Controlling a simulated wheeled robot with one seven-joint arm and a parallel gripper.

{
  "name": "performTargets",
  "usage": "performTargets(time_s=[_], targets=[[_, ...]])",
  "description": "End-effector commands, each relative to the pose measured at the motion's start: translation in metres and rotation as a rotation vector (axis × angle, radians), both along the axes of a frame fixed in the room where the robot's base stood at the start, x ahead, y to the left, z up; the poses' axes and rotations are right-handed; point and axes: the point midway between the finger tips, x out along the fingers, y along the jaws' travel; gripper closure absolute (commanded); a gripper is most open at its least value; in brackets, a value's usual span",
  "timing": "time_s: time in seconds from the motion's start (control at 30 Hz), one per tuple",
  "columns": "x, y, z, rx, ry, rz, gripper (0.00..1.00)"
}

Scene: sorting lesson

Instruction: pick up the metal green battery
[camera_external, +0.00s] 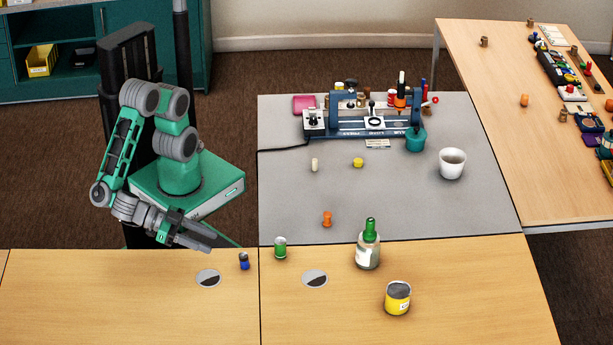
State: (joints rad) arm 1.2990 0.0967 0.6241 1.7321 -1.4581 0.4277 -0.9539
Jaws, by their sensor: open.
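A small upright green cylinder with a pale, metallic-looking top, which looks like the green battery (280,248), stands on the wooden table just right of the seam between the two table tops. My gripper (214,242) is open and empty, to the left of the green battery and apart from it. Its fingers point right and slightly down, near the far edge of the wooden table. Nothing hides the green battery.
A small blue cylinder (244,261) stands between my gripper and the green battery, slightly nearer the camera. An orange peg (327,219) is behind on the grey table (400,215). A green-necked bottle (368,250) and a yellow can (397,298) stand to the right. The left wooden table is mostly clear.

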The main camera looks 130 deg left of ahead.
Motion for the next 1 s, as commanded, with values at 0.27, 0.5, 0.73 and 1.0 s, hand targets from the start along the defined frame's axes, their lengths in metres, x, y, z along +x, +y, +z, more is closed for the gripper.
performTargets(time_s=[0.27,0.5,0.73,1.0], targets=[[0.0,0.0,0.0,0.0,0.0,0.0,0.45],[0.007,0.016,0.0,-0.007,0.068,0.028,0.45],[0.027,0.082,-0.016,-0.056,0.375,0.05,0.45],[0.064,0.131,-0.041,-0.001,0.104,-0.098,0.45]])
